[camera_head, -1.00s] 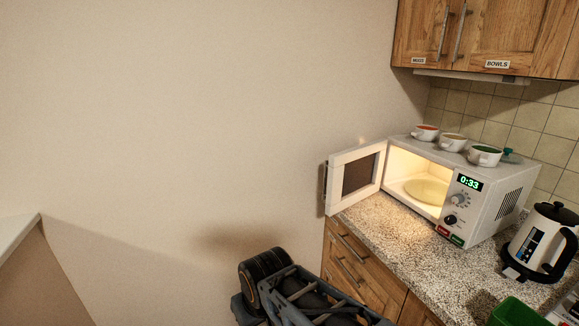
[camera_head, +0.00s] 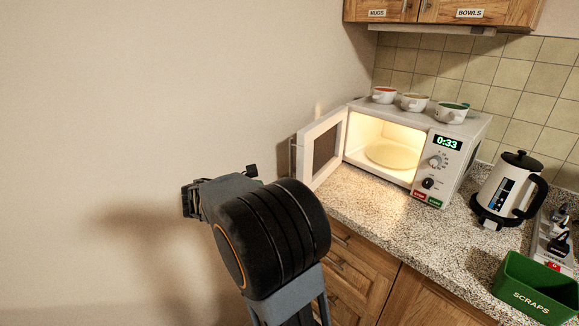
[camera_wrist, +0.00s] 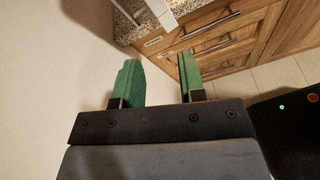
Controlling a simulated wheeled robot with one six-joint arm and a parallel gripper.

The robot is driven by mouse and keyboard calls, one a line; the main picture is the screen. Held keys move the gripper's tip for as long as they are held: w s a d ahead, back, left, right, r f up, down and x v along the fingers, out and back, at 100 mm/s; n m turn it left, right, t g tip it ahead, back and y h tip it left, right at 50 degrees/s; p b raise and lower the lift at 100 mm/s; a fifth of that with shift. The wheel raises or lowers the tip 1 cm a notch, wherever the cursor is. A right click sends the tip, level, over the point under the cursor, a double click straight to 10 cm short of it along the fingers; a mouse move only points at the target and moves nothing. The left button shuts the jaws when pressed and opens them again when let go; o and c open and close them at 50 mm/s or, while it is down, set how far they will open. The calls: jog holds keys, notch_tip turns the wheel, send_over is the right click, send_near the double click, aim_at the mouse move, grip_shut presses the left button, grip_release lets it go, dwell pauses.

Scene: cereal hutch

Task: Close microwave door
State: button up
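The white microwave (camera_head: 459,150) stands on the counter with its lit inside and a plate showing. Its door (camera_head: 335,128) hangs wide open on the left side, with a dark window and a handle on its outer edge. In the wrist view a white edge, likely the door (camera_wrist: 160,12), shows at the top, beyond my fingertips. My gripper (camera_wrist: 159,65) is open and empty, with its two green fingers apart. In the head view my arm is raised in front of the wall, left of and nearer than the door; the fingers cannot be made out there.
Several bowls, including a green one (camera_head: 451,113), stand on the microwave. A kettle (camera_head: 505,190), a power strip (camera_head: 552,245) and a green scraps bin (camera_head: 535,287) are to the right. Wooden drawers (camera_wrist: 215,35) lie below the counter (camera_head: 380,215). The left wall is bare.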

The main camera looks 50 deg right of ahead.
aim_at(291, 160)
jog(key=w+d+n+h, duration=0.1)
jog(key=d, duration=0.5)
jog(key=w+d+r+n+h, duration=0.1)
jog(key=w+d, duration=0.1)
jog(key=d, duration=0.3)
jog(key=w+d+n+h, duration=0.1)
jog(key=d+n+h, duration=0.1)
jog(key=d, duration=0.4)
jog(key=shift+w+d+r+t, duration=0.15)
jog(key=shift+w+d+t, duration=0.1)
jog(key=shift+d+t, duration=0.05)
jog(key=shift+c, duration=0.4)
grip_shut()
